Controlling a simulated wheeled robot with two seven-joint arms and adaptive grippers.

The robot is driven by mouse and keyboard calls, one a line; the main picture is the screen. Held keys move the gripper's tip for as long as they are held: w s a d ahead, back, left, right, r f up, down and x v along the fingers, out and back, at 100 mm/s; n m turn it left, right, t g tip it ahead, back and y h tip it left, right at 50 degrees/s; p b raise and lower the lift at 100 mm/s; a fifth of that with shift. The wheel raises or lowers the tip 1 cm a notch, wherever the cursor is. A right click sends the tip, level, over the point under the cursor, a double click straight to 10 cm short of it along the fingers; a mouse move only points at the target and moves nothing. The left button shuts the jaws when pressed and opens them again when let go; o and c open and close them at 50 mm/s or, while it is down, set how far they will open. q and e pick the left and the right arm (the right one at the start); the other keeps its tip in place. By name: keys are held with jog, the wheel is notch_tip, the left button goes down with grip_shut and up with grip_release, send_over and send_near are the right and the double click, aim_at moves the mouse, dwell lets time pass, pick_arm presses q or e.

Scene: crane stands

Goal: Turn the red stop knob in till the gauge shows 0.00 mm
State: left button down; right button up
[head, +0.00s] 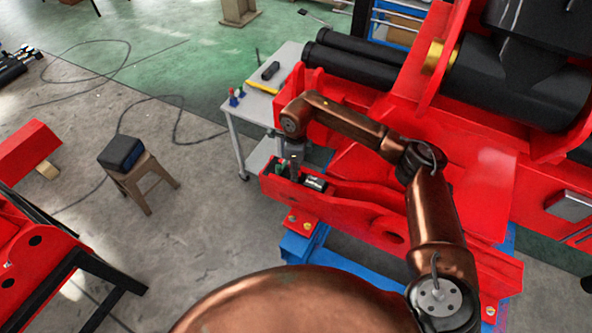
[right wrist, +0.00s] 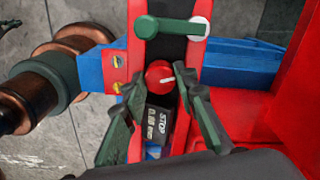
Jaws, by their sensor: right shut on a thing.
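The red stop knob (right wrist: 159,74) has a white pointer line and sits on a dark strip between red walls in the right wrist view. My right gripper (right wrist: 157,80) has one finger on each side of the knob and is shut on it. Just below the knob is the black gauge (right wrist: 157,124), with a STOP label and a small reading in mm; its digits are too small to read surely. My left gripper is not in view.
A green bar with a white end (right wrist: 185,27) crosses the channel above the knob. Red walls of the crane stand (head: 350,215) flank the gripper closely. A grey table (head: 262,105) with small tools stands behind. A stool (head: 140,180) with a dark box stands left.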

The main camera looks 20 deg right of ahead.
jog(key=shift+d, duration=0.1)
jog(key=shift+m, duration=0.4)
jog(key=m+b, duration=0.1)
jog(key=m, duration=0.2)
jog(key=shift+w+m, duration=0.1)
jog(key=shift+m, duration=0.2)
jog(key=m+b, duration=0.1)
jog(key=m, duration=0.2)
jog(key=shift+r+m, duration=0.1)
jog(key=shift+m, duration=0.3)
jog(key=m, duration=0.4)
jog(key=shift+b, duration=0.3)
jog(key=m, duration=0.5)
jog(key=shift+m, duration=0.4)
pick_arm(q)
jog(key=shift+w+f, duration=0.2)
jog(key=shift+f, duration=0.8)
pick_arm(e)
jog(key=m, duration=0.5)
jog(key=shift+m, duration=0.3)
